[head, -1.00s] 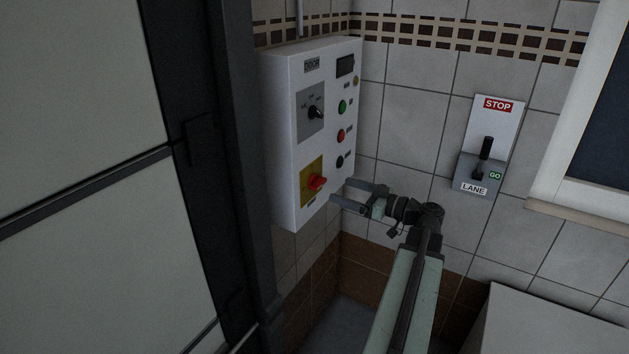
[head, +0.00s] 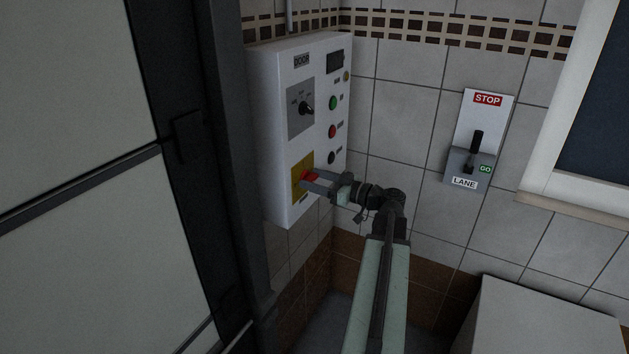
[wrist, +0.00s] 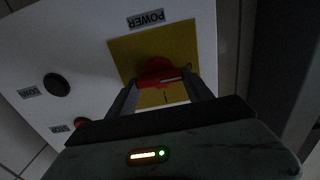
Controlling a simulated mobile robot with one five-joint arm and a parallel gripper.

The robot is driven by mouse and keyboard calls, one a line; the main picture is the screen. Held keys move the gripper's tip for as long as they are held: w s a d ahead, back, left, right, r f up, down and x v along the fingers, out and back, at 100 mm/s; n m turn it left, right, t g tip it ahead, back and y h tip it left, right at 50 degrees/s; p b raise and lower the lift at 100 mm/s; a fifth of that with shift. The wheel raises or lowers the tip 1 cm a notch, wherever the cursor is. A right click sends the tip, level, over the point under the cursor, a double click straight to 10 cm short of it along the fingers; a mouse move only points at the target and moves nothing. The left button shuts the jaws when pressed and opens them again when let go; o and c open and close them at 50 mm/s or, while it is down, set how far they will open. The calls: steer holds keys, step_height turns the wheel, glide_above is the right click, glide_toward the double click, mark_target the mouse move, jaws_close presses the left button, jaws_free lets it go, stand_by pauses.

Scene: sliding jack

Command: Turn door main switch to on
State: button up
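The door control box (head: 267,130) is white, labelled DOOR, and hangs on the wall left of centre in the head view. Its main switch is a red rotary knob (head: 310,176) on a yellow plate (head: 297,187) at the lower left of its face. In the wrist view the red knob (wrist: 158,72) sits on the yellow plate (wrist: 185,42), beside the upside-down label POWER (wrist: 145,19). My gripper (wrist: 160,88) is open, its two fingers on either side of the knob. I cannot tell whether they touch it. The knob's lower part is partly hidden in the head view.
A black selector (head: 306,108) and several buttons share the box face. A LANE lever panel (head: 480,140) with STOP and GO marks is on the tiled wall to the right. A dark door frame (head: 222,150) stands close left. A pale box (head: 545,315) is at lower right.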

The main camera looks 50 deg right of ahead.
steer(key=c, duration=0.4)
steer(key=shift+m, duration=0.3)
steer(key=m, duration=0.3)
steer(key=shift+d+m, duration=0.15)
steer(key=shift+m, duration=0.25)
steer(key=m, duration=0.4)
steer(key=shift+f+m, duration=0.1)
steer(key=shift+m, duration=0.2)
steer(key=m, duration=0.4)
steer(key=shift+d+f, duration=0.1)
steer(key=shift+f+m, duration=0.1)
steer(key=shift+m, duration=2.3)
